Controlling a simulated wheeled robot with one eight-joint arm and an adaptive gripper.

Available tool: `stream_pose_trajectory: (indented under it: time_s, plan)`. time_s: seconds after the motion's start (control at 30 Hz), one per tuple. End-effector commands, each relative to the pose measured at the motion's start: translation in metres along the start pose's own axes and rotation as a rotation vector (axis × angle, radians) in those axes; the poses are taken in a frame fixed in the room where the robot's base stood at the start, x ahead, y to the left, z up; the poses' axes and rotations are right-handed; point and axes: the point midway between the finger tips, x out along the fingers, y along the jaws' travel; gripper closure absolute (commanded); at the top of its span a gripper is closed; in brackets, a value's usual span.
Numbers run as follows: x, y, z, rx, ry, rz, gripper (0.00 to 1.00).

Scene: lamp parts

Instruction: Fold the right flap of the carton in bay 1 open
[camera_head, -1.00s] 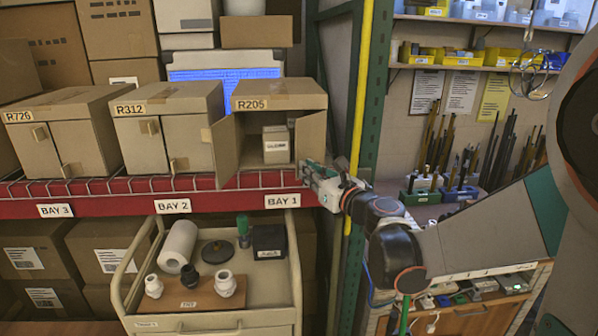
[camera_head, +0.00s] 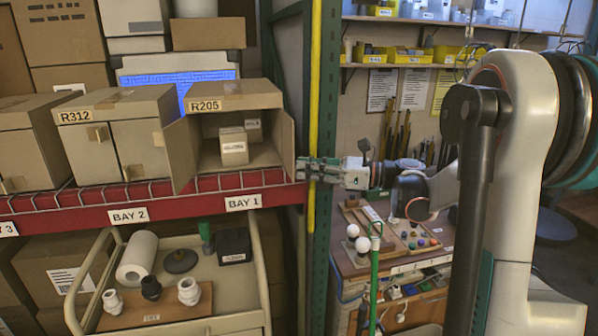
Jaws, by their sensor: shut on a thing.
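The bay 1 carton (camera_head: 236,91), marked R205, stands on the red-fronted shelf with its front open. Its left flap (camera_head: 180,154) sticks out toward me. Its right flap (camera_head: 288,147) shows as a narrow upright panel at the right side of the opening, seen nearly edge-on. My gripper (camera_head: 303,169) is at the lower outer edge of that flap, shut on it. The fingertips are small here, and the exact grip is partly hidden. Two small boxes sit inside: one in front (camera_head: 233,147) and one behind it (camera_head: 253,130).
A green rack post (camera_head: 320,220) and yellow pole (camera_head: 314,100) stand close by my gripper. Carton R312 (camera_head: 75,151) is left of bay 1. A cart (camera_head: 232,262) with a paper roll and fittings stands below. A workbench (camera_head: 440,252) is at right.

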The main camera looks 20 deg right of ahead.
Motion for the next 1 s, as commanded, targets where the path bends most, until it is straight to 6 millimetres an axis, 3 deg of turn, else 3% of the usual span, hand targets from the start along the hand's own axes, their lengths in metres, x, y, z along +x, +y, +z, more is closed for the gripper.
stream_pose_trajectory:
  time_s: [0.03,0.3,0.93,0.97,1.0]
  plan:
    - [-0.002,-0.011,0.006,0.000,-0.011,-0.016,1.00]
    - [-0.009,-0.021,0.006,0.000,-0.011,-0.014,1.00]
    - [-0.009,-0.024,0.006,0.000,-0.012,-0.009,1.00]
    - [-0.009,-0.024,0.006,0.000,-0.012,-0.009,0.82]
    - [-0.009,-0.024,0.006,0.000,-0.011,-0.009,0.76]
